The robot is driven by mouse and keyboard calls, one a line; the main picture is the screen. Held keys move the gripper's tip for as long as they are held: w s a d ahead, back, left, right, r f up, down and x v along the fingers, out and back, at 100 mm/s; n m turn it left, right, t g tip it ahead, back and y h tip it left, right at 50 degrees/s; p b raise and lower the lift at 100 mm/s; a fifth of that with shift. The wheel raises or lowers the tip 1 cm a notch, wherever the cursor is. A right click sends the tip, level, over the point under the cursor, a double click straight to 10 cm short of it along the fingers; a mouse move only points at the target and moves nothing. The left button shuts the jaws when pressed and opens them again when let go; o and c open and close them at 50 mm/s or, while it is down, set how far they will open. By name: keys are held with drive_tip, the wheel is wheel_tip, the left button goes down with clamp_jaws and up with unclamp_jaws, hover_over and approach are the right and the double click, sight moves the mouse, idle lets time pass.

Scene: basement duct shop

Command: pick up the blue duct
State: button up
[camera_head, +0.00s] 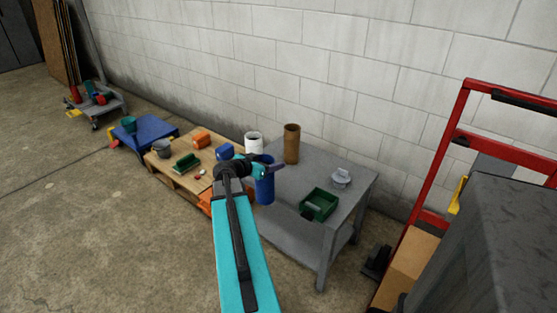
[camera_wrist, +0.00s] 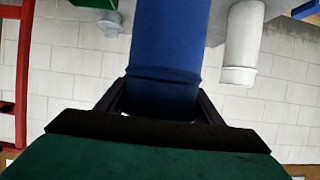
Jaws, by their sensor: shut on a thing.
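The blue duct (camera_head: 265,186) is an upright tube at the left edge of the grey table in the head view. It fills the middle of the wrist view (camera_wrist: 168,40), between the two dark fingers. My gripper (camera_wrist: 163,100) is shut on the duct, one finger on each side. In the head view my gripper (camera_head: 262,169) is at the duct's upper part, and my arm hides some of the area around it. I cannot tell whether the duct's lower end touches anything.
The grey table (camera_head: 322,174) holds a brown duct (camera_head: 291,144), a white duct (camera_head: 253,143), a green bin (camera_head: 319,204) and a small grey fitting (camera_head: 341,178). A wooden pallet (camera_head: 165,176) with several items stands left. A red hand truck (camera_head: 437,150) stands right.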

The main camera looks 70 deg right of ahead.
drive_tip(key=shift+w+a+r, duration=0.1)
drive_tip(key=shift+w+a, duration=0.05)
drive_tip(key=shift+a, duration=0.3)
drive_tip(key=shift+w+a+r, duration=0.1)
drive_tip(key=shift+w+a, duration=0.05)
drive_tip(key=shift+a, duration=0.3)
